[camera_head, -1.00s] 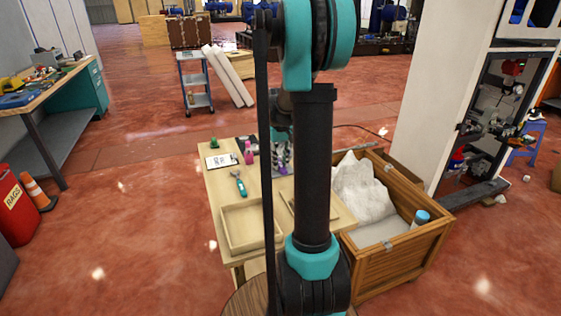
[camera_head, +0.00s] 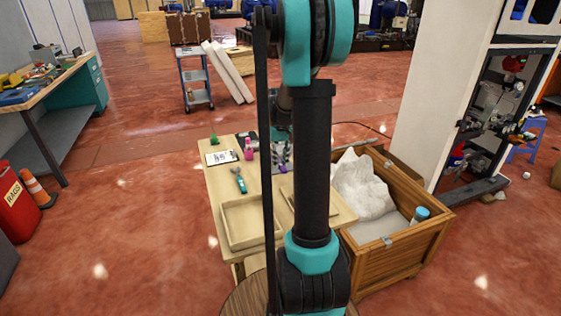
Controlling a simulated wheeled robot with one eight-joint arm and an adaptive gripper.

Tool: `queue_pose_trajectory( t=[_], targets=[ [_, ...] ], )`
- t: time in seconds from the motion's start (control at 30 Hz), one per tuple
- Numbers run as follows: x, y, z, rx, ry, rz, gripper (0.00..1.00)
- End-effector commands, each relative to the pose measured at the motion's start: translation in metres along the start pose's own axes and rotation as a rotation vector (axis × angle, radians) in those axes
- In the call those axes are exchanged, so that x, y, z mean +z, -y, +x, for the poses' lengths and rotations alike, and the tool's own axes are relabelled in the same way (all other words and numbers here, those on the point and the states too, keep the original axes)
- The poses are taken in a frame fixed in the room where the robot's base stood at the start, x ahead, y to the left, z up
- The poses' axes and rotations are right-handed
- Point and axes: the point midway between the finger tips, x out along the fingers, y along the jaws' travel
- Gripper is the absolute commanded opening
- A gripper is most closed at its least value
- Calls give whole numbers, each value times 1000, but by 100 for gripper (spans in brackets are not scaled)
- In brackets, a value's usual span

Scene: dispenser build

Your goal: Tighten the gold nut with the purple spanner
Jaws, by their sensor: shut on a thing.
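My gripper (camera_head: 281,152) shows only partly, in the narrow gap between my arm's dark links, over the back of the small wooden table (camera_head: 219,188). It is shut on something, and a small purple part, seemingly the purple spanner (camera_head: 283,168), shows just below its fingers. Its jaw end and how it sits against any nut are too small and too hidden to tell. I cannot make out the gold nut; my arm covers that part of the table.
The table also holds a teal-handled tool (camera_head: 240,181), a pink bottle (camera_head: 249,150), a clipboard (camera_head: 221,158), a green item (camera_head: 213,140) and a shallow wooden tray (camera_head: 228,231). A wooden crate (camera_head: 398,268) with a white sack (camera_head: 360,187) stands close on the right.

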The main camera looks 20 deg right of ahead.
Motion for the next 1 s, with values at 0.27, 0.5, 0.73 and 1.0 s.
queue_pose_trajectory(
  t=[0.27, 0.5, 0.73, 1.0],
  targets=[
    [-1, 9, 0, 0, 0, 64, 0],
    [-2, 17, 0, 0, 0, 136, 0],
    [-2, 24, 0, 0, 0, 191, 0],
    [-2, 24, 0, 0, 0, 200, 0]
  ],
)
